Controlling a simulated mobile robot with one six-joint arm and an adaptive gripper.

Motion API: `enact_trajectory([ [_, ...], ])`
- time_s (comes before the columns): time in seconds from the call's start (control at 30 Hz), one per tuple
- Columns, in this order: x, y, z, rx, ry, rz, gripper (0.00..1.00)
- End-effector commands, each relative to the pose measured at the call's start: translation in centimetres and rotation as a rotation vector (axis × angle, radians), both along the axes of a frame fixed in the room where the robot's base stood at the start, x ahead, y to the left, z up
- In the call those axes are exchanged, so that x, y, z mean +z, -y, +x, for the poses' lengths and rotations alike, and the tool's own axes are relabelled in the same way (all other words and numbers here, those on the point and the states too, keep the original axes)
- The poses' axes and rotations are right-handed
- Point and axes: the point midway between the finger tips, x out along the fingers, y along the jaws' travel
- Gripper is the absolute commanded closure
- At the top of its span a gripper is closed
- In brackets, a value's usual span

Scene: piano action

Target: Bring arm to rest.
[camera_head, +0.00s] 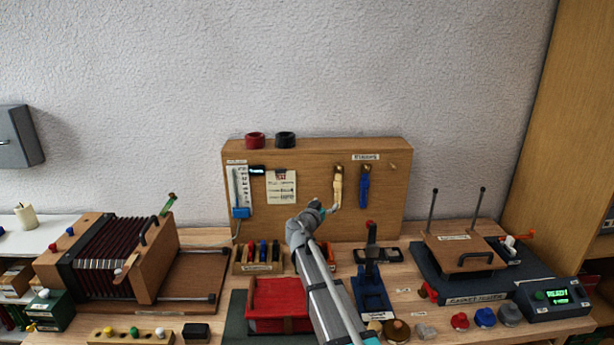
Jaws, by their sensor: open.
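My arm rises from the bottom of the head view over the bench, left of the blue press-like stand (371,285). My gripper (331,207) is at the arm's upper end, in front of the wooden back panel (320,222). It appears small and partly turned away, with its jaws open. It is close in the picture to a cream-handled tool (337,188) hanging on the panel; I cannot tell whether they touch. I see nothing held in it.
A bellows unit (150,262) stands left. A red tray (278,300) lies beside my arm. Small coloured knobs (485,317) line the front. A blue-handled tool (364,188) hangs nearby.

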Motion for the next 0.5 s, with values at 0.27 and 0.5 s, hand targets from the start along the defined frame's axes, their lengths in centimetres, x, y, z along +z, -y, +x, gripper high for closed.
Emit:
enact_trajectory([
  [0.27,-3.0,4.7,-4.8,-0.120,-0.177,0.032,0.11],
  [0.5,-7.8,9.0,-11.7,-0.211,-0.477,0.096,0.11],
])
